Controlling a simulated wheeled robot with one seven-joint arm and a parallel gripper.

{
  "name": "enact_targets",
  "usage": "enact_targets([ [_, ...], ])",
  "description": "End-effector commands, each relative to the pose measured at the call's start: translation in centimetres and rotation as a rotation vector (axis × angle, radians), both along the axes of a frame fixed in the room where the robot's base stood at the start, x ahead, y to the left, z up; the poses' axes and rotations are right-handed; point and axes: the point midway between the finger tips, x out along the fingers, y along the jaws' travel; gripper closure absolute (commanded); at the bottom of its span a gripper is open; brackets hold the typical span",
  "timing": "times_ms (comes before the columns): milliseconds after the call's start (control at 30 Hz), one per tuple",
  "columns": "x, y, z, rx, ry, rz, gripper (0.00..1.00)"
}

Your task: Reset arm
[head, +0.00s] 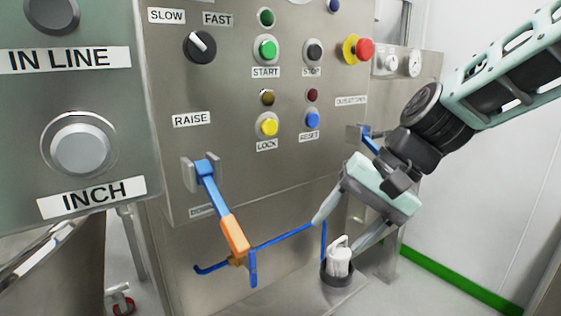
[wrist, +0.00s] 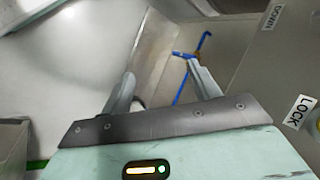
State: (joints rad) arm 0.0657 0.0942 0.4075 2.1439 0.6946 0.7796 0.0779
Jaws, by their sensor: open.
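My gripper (head: 338,232) is in front of the lower right part of the steel control panel (head: 240,110) in the head view. Its two pale fingers are spread apart, and nothing is seen between them. In the wrist view my gripper (wrist: 163,85) also shows parted fingers, with the steel panel and a blue rod (wrist: 190,65) beyond them. In the head view the gripper is to the right of the blue lever with the orange grip (head: 235,234), apart from it. The arm reaches in from the upper right.
A white item in a dark round holder (head: 338,273) stands just below the fingers. A blue rod (head: 285,236) runs across the panel's lower part. Open floor (head: 430,285) lies at right.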

Motion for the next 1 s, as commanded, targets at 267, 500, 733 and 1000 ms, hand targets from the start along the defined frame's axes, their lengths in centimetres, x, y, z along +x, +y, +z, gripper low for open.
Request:
enact_targets([
  [267, -12.8, -0.9, -5.9, -0.328, -0.110, 0.513, 0.39],
  [500, -18.5, -3.9, -8.5, -0.496, -0.210, 0.845, 0.39],
  [733, -18.5, -4.0, -4.2, -0.503, -0.215, 0.857, 0.39],
  [1000, -18.5, -4.0, 2.1, -0.502, -0.214, 0.853, 0.39],
])
